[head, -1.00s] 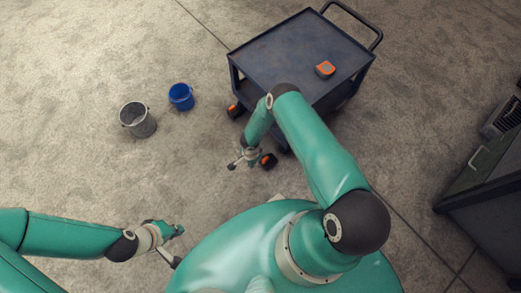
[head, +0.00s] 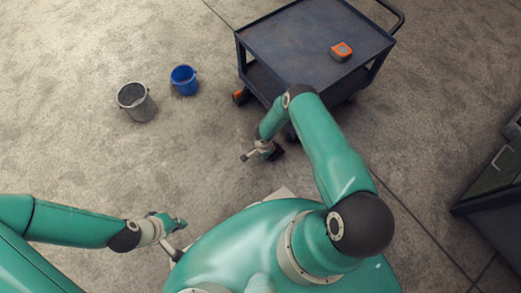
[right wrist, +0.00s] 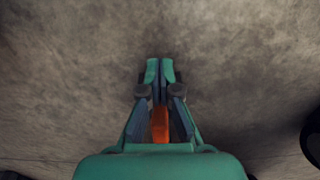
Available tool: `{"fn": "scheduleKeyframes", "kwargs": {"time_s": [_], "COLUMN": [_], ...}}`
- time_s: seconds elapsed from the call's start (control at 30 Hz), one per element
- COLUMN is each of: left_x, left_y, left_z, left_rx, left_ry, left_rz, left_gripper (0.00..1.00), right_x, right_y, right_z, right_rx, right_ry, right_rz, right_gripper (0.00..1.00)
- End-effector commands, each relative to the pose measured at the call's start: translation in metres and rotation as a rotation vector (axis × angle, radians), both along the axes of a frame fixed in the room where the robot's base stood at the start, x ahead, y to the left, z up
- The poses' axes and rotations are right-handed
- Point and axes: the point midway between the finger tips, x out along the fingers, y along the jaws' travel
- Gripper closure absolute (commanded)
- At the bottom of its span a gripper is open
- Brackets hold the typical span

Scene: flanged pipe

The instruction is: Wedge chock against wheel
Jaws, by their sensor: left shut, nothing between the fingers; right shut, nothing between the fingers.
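The dark blue cart (head: 315,40) stands at the top, right of centre. A dark wheel at its near corner is mostly hidden by my right arm. A dark block, perhaps the chock (head: 279,153), lies on the floor by that corner, partly covered by my right gripper (head: 246,156). In the right wrist view an orange piece (right wrist: 160,125) shows between the finger links of my right gripper (right wrist: 160,68); it is not gripped. A dark round shape (right wrist: 313,140) is at the right edge. My left gripper (head: 181,224) is shut and empty, low left, far from the cart.
Another orange-and-dark block (head: 240,96) lies by the cart's left corner. An orange-and-grey item (head: 341,51) rests on the cart top. A grey bucket (head: 137,103) and a blue bucket (head: 184,80) stand left on open floor. A dark cabinet (head: 495,205) is at right.

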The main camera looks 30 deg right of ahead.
Motion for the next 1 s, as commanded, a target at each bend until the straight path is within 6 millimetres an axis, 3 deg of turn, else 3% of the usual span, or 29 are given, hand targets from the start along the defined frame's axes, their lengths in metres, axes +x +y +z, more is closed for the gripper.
{"fn": "scheduleKeyframes", "kwargs": {"time_s": [0.47,0.8,1.0], "left_x": [0.000,0.000,0.000], "left_y": [0.000,0.000,0.000], "left_z": [-0.003,-0.016,-0.015], "left_rx": [0.000,0.000,0.000], "left_ry": [0.000,0.000,0.000], "left_rz": [0.000,0.000,0.000], "left_gripper": [1.00,1.00,1.00], "right_x": [0.001,0.004,0.004], "right_y": [-0.007,-0.056,-0.060], "right_z": [0.001,-0.001,0.001], "right_rx": [0.000,-0.002,-0.002], "right_ry": [-0.001,-0.001,-0.001], "right_rz": [-0.001,-0.003,0.000], "right_gripper": [1.00,1.00,1.00]}}
